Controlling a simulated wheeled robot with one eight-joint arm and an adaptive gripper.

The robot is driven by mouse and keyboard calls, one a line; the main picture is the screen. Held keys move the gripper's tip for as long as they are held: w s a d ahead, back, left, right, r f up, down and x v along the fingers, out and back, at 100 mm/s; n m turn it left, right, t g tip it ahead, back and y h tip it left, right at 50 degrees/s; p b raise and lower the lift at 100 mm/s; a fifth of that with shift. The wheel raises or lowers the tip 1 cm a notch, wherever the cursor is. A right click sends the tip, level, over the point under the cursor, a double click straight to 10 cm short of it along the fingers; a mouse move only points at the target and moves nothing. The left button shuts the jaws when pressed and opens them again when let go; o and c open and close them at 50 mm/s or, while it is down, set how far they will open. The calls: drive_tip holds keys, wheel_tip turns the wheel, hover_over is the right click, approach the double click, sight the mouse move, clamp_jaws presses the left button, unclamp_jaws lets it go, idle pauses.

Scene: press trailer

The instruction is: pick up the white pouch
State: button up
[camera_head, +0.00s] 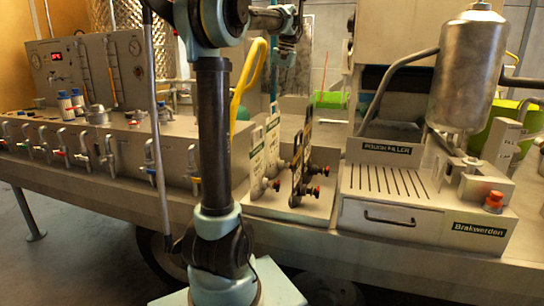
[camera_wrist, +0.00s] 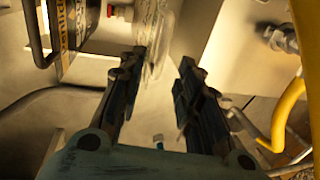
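Two flat white upright pieces with dark print, the front one (camera_head: 257,160) and the back one (camera_head: 272,138), stand on the bench in the head view. I cannot tell for certain which is the white pouch. My gripper (camera_head: 286,50) is above and behind them, partly hidden by my arm. In the wrist view my gripper (camera_wrist: 164,58) is open, its two dark fingers apart with nothing held between them. A pale, partly see-through printed piece (camera_wrist: 158,28) is just past the left fingertip; I cannot tell whether it touches.
Dark printed pieces (camera_head: 297,170) with red-tipped knobs stand beside the white ones. The pouch filler (camera_head: 388,180) is to the right, with a metal cylinder (camera_head: 466,70) above. A yellow bent tube (camera_head: 247,80) rises near my arm; a yellow tube (camera_wrist: 286,112) also shows at the wrist view's right.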

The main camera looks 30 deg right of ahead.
sight(274, 104)
drive_tip(key=shift+w+a+f, duration=0.15)
drive_tip(key=shift+f, duration=0.95)
drive_tip(key=shift+w+a+f, duration=0.2)
drive_tip(key=shift+f, duration=0.95)
drive_tip(key=shift+w+a+f, duration=0.15)
drive_tip(key=shift+f, duration=0.95)
clamp_jaws()
